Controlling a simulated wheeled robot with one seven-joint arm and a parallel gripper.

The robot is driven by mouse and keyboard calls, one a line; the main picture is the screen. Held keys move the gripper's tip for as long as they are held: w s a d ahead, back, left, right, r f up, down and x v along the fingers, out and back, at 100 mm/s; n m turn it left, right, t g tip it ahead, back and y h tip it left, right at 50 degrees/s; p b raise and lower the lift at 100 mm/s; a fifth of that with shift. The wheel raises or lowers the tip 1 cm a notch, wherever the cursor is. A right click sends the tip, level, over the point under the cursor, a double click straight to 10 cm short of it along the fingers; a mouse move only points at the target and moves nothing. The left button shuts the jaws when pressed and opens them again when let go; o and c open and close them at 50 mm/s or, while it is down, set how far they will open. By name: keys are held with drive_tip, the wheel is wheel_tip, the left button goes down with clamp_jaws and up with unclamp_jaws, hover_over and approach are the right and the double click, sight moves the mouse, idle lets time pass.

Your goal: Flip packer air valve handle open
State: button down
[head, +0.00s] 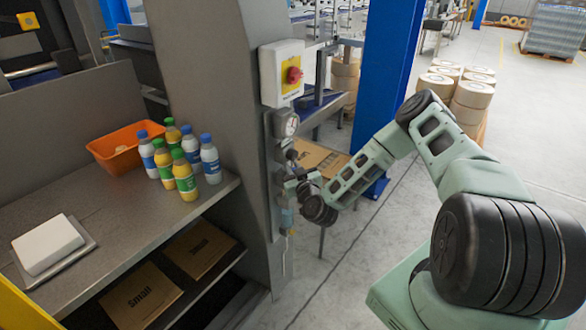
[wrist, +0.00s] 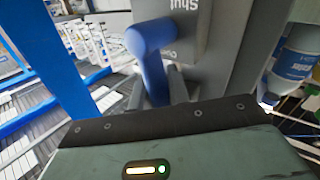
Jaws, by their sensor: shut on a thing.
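The air valve handle (wrist: 152,62) is blue and shows in the wrist view. It bends down from its hub towards my gripper's fingers. A grey plate (wrist: 200,45) behind it bears the word "Shut" beside the hub, and part of another word lower down. My gripper (wrist: 160,92) is shut on the lower end of the handle, with a finger on either side. In the head view my gripper (head: 289,186) is at the valve fittings on the grey post, below the round gauge (head: 286,123). The handle cannot be made out clearly there.
A switch box (head: 283,74) with a red knob is above the gauge on the post (head: 210,80). Several bottles (head: 184,178) and an orange bin (head: 118,150) stand on the shelf at left. A blue column (head: 391,85) rises behind my arm.

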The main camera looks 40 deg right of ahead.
drive_tip(key=shift+w+d+r+m+g, duration=0.1)
drive_tip(key=shift+d+r+m+g, duration=0.05)
drive_tip(key=shift+d+m+g, duration=0.2)
drive_tip(key=shift+w+d+m+g, duration=0.1)
drive_tip(key=shift+d+m+g, duration=0.15)
drive_tip(key=shift+m, duration=0.3)
drive_tip(key=c, duration=1.3)
unclamp_jaws()
drive_tip(key=shift+a+f+y, duration=0.1)
drive_tip(key=shift+f+y, duration=0.1)
drive_tip(key=shift+y, duration=0.1)
drive_tip(key=shift+s+a, duration=0.1)
drive_tip(key=shift+s, duration=0.35)
drive_tip(key=b+v, duration=0.4)
drive_tip(key=v, duration=1.2)
drive_tip(key=shift+s+a+r, duration=0.1)
drive_tip(key=shift+s, duration=0.15)
